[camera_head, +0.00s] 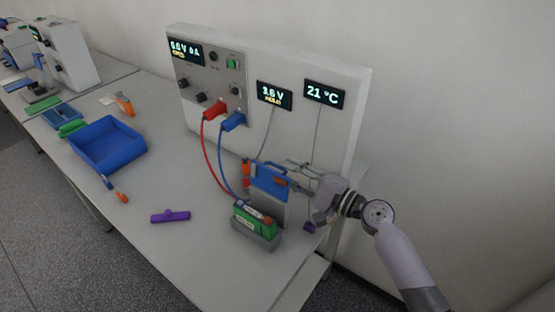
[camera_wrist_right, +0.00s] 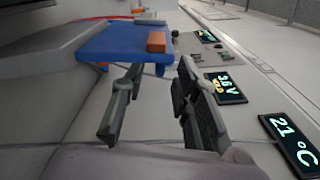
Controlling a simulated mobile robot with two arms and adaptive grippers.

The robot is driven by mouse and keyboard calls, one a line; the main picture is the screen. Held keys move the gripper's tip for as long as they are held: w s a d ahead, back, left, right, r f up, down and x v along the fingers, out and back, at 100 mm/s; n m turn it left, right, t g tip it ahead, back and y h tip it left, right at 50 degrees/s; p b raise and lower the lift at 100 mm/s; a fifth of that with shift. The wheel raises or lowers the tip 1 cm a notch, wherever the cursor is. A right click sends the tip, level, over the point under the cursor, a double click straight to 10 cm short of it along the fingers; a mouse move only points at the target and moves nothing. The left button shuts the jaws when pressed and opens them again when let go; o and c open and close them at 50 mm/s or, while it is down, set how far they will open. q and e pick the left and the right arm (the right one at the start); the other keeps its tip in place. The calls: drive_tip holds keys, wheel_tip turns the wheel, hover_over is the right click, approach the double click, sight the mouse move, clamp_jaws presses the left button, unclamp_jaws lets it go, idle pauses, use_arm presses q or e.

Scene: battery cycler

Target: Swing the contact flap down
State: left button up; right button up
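The blue contact flap (camera_head: 268,184) stands raised at the back of the grey battery holder (camera_head: 256,241). A green battery (camera_head: 242,220) sits in the holder. The flap also shows in the wrist view (camera_wrist_right: 118,42), with an orange block (camera_wrist_right: 156,41) on it. My right gripper (camera_head: 290,168) is at the flap's upper right, behind or beside it. In the wrist view my right gripper (camera_wrist_right: 155,85) has its fingers apart with nothing between them, and the flap lies beyond the fingertips. Whether a finger touches the flap cannot be told. My left gripper is not in view.
The cycler panel (camera_head: 215,135) stands close behind, with red (camera_head: 215,110) and blue plugs (camera_head: 232,121) and cables hanging beside the flap. A blue bin (camera_head: 108,147) and a purple tool (camera_head: 170,216) lie to the left. The table front is clear.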

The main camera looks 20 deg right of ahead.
sight(278, 167)
drive_tip(key=shift+p+x, duration=0.4)
drive_tip(key=shift+x, duration=1.8)
drive_tip(key=shift+c, duration=0.2)
clamp_jaws()
